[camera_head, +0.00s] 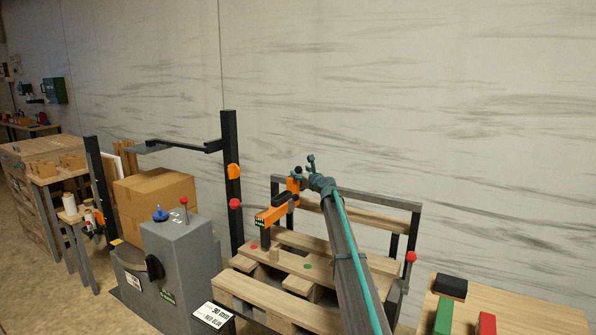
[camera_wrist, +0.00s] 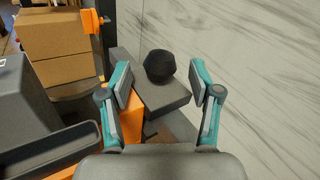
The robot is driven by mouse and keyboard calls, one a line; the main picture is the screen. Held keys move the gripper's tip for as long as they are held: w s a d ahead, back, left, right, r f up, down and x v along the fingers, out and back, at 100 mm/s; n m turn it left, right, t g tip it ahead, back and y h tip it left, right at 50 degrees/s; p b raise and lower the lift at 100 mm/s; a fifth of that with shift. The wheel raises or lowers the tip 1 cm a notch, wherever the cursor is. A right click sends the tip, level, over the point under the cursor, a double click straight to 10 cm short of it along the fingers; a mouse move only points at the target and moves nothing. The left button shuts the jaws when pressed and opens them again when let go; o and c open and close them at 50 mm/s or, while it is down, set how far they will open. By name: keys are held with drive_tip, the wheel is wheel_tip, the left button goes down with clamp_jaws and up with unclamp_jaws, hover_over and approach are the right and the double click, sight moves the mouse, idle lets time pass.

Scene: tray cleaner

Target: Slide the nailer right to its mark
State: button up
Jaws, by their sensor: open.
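The nailer (camera_head: 273,213) is orange and black and stands over a wooden pallet (camera_head: 290,260), with a black knob (camera_head: 298,170) at its upper right end. My gripper (camera_head: 309,172) is at that end, its teal fingers spread. In the wrist view the open fingers (camera_wrist: 165,90) are either side of the black knob (camera_wrist: 160,66) and a grey block, with a gap to each. The orange nailer body (camera_wrist: 118,125) is partly hidden behind the left finger. A green dot (camera_head: 307,266) lies on a pallet board; I cannot tell whether it is the mark.
A grey metal frame (camera_head: 345,200) runs behind the nailer, with red knobs at its sides. A grey control box (camera_head: 180,255) and cardboard boxes (camera_head: 152,190) stand left. A wooden table (camera_head: 540,315) with coloured blocks is at right. The wall is close behind.

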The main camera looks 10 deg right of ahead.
drive_tip(key=x, duration=0.3)
drive_tip(key=shift+w, duration=0.15)
clamp_jaws()
